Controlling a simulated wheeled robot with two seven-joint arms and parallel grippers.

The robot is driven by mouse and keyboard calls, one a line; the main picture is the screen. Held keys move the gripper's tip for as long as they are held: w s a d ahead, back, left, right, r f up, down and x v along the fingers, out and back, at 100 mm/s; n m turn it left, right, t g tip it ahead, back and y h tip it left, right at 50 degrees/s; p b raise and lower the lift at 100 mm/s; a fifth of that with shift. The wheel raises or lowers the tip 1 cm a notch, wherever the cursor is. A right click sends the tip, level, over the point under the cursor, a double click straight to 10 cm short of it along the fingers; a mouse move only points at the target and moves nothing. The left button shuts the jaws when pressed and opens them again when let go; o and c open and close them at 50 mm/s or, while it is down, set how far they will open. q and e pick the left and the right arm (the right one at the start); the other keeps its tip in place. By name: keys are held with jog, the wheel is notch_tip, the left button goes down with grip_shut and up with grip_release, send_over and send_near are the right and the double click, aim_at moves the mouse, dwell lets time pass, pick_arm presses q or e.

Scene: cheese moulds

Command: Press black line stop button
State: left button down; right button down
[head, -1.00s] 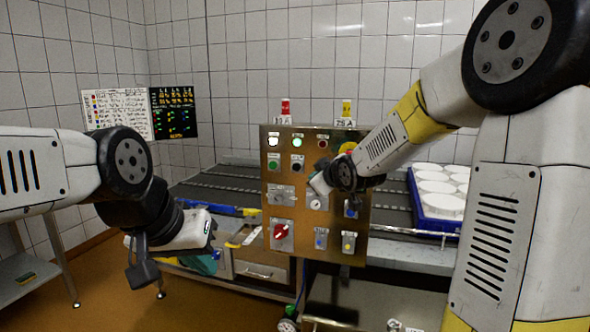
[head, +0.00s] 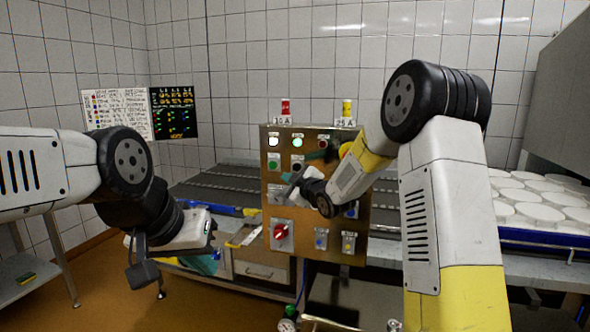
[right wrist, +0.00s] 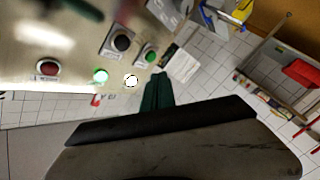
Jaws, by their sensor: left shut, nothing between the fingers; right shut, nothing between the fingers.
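The black button (head: 298,165) is in the second row of the brass control panel (head: 270,205), right of a green button (head: 273,164). In the right wrist view the black button (right wrist: 121,42) sits on a square plate beside the green button (right wrist: 150,56). My right gripper (head: 287,177) is shut and empty, just below these two buttons in the head view. In the right wrist view its dark green fingers (right wrist: 158,78) appear close to the green button; contact cannot be told. My left gripper (head: 212,228) is shut and empty, left of the panel.
A red rotary switch (head: 280,231) and several other controls are lower on the panel. A conveyor (head: 225,185) runs behind it. White moulds (head: 540,213) stand at the right. My right forearm covers the panel's right side.

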aim_at(297, 170)
jog(key=w+d, duration=0.2)
jog(key=w, duration=0.5)
jog(key=shift+d, duration=0.2)
jog(key=shift+w, duration=0.15)
dwell(1.7)
jog(key=shift+w+d, duration=0.15)
jog(key=shift+w, duration=0.15)
jog(key=shift+w+d, duration=0.15)
jog(key=shift+w, duration=0.3)
dwell(0.8)
jog(key=shift+s, duration=0.1)
jog(key=shift+s+a, duration=0.3)
jog(key=shift+s, duration=0.45)
jog(key=shift+s, duration=0.1)
jog(key=shift+s+a, duration=0.25)
jog(key=shift+s, duration=0.5)
jog(key=shift+s+a, duration=0.25)
jog(key=shift+s, duration=0.55)
jog(key=shift+s+a, duration=0.25)
jog(key=shift+s, duration=0.5)
